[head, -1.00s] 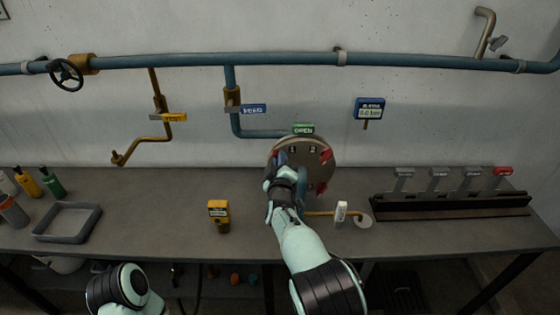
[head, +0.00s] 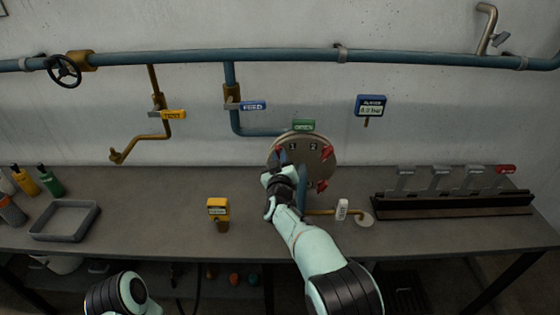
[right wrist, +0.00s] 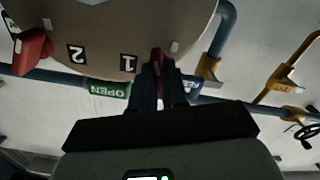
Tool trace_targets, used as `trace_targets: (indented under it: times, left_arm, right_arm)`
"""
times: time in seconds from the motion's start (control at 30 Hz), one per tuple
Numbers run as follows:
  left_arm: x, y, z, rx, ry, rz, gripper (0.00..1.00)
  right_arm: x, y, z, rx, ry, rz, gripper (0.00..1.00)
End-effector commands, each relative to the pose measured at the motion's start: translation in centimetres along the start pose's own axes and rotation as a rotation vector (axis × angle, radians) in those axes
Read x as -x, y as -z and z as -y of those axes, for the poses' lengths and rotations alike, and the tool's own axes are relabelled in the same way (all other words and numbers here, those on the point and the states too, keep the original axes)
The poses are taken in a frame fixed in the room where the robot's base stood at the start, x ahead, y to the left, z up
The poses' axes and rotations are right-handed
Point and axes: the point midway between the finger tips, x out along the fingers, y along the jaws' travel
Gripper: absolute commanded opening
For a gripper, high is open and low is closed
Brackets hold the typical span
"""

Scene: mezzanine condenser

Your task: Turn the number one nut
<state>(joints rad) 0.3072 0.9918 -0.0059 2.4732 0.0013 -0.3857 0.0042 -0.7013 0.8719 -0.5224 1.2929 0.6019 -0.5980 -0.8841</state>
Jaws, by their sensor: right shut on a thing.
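A round metal cover plate (head: 312,163) stands on the bench under a green OPEN tag (head: 303,125), marked 1 and 2 near its top edge. The number one nut (right wrist: 157,56), red, sits beside the 1 mark in the right wrist view. My right gripper (right wrist: 160,76) is shut on this nut, its two fingers either side of it. In the head view my right gripper (head: 281,165) covers most of this nut. The number two nut (head: 327,152) is red and free, with another red nut (head: 321,186) below it. My left gripper is out of view.
A yellow device (head: 218,208) stands on the bench left of my right arm. A small white-handled valve (head: 342,209) is close on its right. A grey tray (head: 66,220) lies left; a dark rack (head: 450,204) stands right. Blue pipework (head: 190,62) runs along the wall.

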Motion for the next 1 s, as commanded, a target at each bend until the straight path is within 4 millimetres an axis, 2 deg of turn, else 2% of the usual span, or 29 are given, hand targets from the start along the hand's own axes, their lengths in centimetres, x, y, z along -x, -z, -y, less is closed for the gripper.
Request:
trace_targets:
  times: [0.6, 1.0]
  left_arm:
    - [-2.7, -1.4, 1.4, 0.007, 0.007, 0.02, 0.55]
    - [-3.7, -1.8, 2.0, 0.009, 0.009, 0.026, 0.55]
  right_arm:
    - [0.0, 0.1, -0.1, -0.582, -0.003, -0.005, 0.0]
    - [0.0, 0.2, -0.1, -0.847, -0.003, -0.006, 0.0]
